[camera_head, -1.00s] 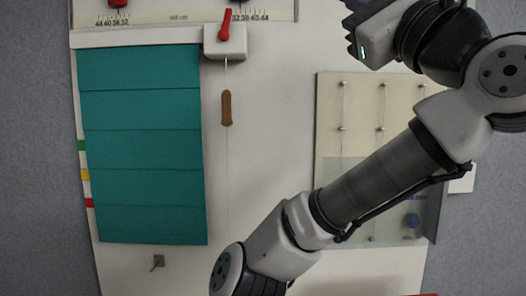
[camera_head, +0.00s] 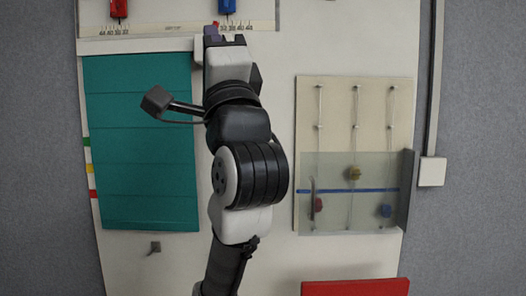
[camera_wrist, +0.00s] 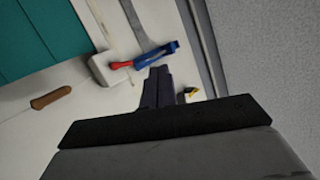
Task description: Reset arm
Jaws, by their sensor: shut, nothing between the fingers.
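My gripper (camera_head: 225,40) is at the upper middle of the head view, with its fingers near the white box and lever under the scale strip. In the wrist view its dark fingers (camera_wrist: 158,85) are shut and empty. Ahead of them, the red lever (camera_wrist: 121,65) projects from the white box (camera_wrist: 103,70), with a blue slider (camera_wrist: 158,54) beyond it. My arm rises through the middle of the head view and hides most of the white box and lever there. I cannot tell whether the fingers touch anything.
A teal blind (camera_head: 140,150) hangs left of my arm. A pale board (camera_head: 345,88) with strings, colored beads and a clear pane (camera_head: 335,215) is to the right. A red box (camera_head: 355,287) is below. A brown pull (camera_wrist: 50,97) shows in the wrist view.

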